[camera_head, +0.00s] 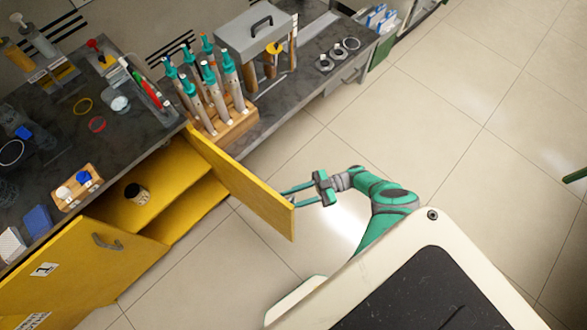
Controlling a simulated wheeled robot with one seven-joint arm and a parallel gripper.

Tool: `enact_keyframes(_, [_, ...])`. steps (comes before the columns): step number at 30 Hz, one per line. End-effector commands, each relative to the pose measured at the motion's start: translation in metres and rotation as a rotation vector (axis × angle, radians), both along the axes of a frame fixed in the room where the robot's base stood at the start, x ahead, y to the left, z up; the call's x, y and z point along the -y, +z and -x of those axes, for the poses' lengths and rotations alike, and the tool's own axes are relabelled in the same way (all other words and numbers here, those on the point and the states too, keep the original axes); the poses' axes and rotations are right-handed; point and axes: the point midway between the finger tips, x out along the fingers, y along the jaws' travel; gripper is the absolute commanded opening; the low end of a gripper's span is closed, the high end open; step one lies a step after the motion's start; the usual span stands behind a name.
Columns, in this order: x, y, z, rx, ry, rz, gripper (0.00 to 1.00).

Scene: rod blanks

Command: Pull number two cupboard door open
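A yellow cupboard door (245,188) stands swung wide open beside the cupboard (168,185). I see its inner face and top edge; its outer face, number and handle are hidden.
The cupboard shelf holds a small dark jar (137,193). The dark worktop (130,135) carries a wooden rack (232,128) of teal-topped tools, a grey box (255,38), rings and bottles.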

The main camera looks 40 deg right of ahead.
Motion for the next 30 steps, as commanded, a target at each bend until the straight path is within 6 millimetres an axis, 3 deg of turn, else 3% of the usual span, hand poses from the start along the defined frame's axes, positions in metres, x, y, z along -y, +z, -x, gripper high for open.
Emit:
enact_keyframes(11, [0.003,0.004,0.002,0.000,0.001,0.001,0.32])
enact_keyframes(20, [0.002,0.030,0.002,0.001,0.001,-0.001,0.32])
enact_keyframes(30, [-0.010,0.061,0.023,0.001,0.001,0.000,0.32])
